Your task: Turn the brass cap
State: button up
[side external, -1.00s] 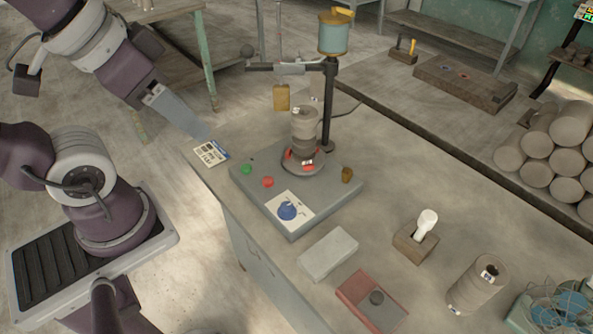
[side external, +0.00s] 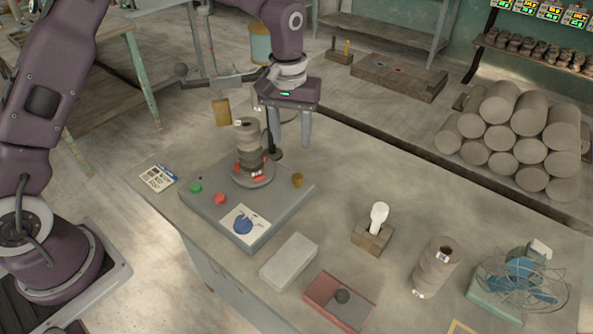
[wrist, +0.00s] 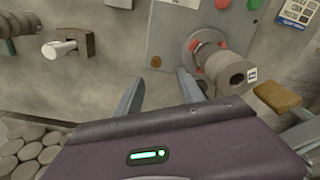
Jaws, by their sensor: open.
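A small brass-coloured cap (side external: 297,179) stands upright on the right corner of the grey machine base (side external: 262,232). In the wrist view the cap (wrist: 155,61) shows just beyond and between my fingertips. My gripper (side external: 291,143) is open and empty, with its fingers pointing down. In the side view it appears behind and above the cap, apart from it. The wrist view shows both fingers of my gripper (wrist: 160,76) spread, with nothing between them.
A stack of clay rings (side external: 249,145) stands on the base near my gripper, beside a dark pole partly hidden by my arm. Green (side external: 196,187) and red (side external: 220,198) buttons are on the base. A white-handled tool (side external: 379,214), a grey block (side external: 289,262) and a fan (side external: 520,280) stand rightward.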

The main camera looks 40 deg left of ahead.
aim_at(298, 175)
jog(key=shift+n+g, duration=0.3)
jog(key=f, duration=0.4)
jog(key=w+f, duration=0.1)
jog(key=f, duration=0.6)
jog(key=shift+w+d+f, duration=0.3)
jog(key=shift+f, duration=0.05)
grip_shut()
